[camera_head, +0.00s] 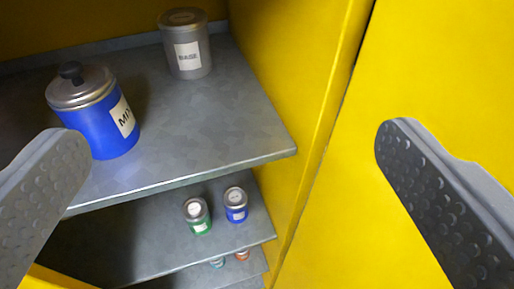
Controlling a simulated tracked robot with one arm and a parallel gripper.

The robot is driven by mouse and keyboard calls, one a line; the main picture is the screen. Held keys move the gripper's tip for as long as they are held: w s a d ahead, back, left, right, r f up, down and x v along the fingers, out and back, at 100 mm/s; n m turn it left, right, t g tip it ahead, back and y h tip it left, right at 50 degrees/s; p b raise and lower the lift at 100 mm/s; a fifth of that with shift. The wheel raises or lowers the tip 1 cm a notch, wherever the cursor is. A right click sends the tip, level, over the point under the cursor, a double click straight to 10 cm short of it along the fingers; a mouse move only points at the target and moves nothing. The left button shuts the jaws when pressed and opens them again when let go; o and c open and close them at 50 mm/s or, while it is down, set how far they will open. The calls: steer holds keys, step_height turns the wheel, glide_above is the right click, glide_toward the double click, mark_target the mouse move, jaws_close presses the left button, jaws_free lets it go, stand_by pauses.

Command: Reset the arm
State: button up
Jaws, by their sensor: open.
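My gripper (238,155) shows as two grey studded fingers, one at the left edge and one at the right. They are wide apart with nothing between them. The left finger overlaps the view of the upper shelf (215,130), in front of a blue can (92,122) with a metal lid, a black knob and a white label. The right finger is in front of a yellow panel (430,60). The rest of my arm is out of view.
A grey metal can (188,52) with a white label stands at the back of the upper shelf. A lower shelf (168,232) holds a green can (197,216) and a small blue can (236,206). Smaller cans show further down. A yellow cabinet wall (290,70) bounds the shelves at right.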

step_height(320, 180, down, 10)
steer(key=b, duration=0.9)
steer(key=shift+r, duration=0.25)
